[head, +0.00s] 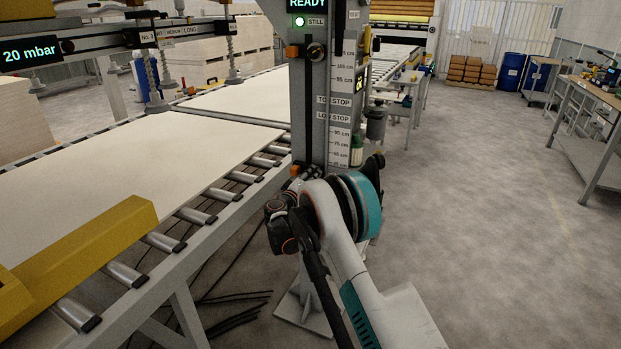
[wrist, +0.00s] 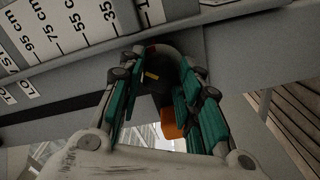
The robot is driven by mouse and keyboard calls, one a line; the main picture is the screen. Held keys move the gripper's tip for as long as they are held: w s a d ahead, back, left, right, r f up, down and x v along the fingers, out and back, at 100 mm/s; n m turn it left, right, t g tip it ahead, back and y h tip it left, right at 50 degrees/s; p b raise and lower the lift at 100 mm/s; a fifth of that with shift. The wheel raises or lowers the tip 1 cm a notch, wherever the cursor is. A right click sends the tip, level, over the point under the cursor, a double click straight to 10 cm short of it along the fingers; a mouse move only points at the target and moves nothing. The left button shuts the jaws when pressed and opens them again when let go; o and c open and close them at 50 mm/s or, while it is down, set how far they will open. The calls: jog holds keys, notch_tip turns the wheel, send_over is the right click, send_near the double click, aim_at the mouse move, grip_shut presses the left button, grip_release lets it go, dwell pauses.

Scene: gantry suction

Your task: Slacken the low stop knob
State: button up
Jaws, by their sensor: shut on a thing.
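The low stop knob (wrist: 158,78) is a dark round knob with a small yellow mark, at the column's scale in the wrist view. An orange block (wrist: 172,122) sits just beside it. My gripper (wrist: 160,70) has its teal-padded fingers on both sides of the knob and is shut on it. In the head view my gripper (head: 306,172) is low on the grey column, below the LOW STOP label (head: 334,117). There my own arm hides most of the knob, and orange shows at the column's left edge.
A roller conveyor (head: 215,195) with pale boards runs along the left, with a yellow block (head: 90,240) in front. Higher on the column (head: 310,120) is another dark knob (head: 316,51) with orange beside it. Open floor (head: 480,220) lies right, before a workbench (head: 590,140).

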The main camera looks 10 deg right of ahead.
jog(key=shift+n, duration=2.1)
jog(key=o, duration=1.1)
jog(key=v, duration=1.2)
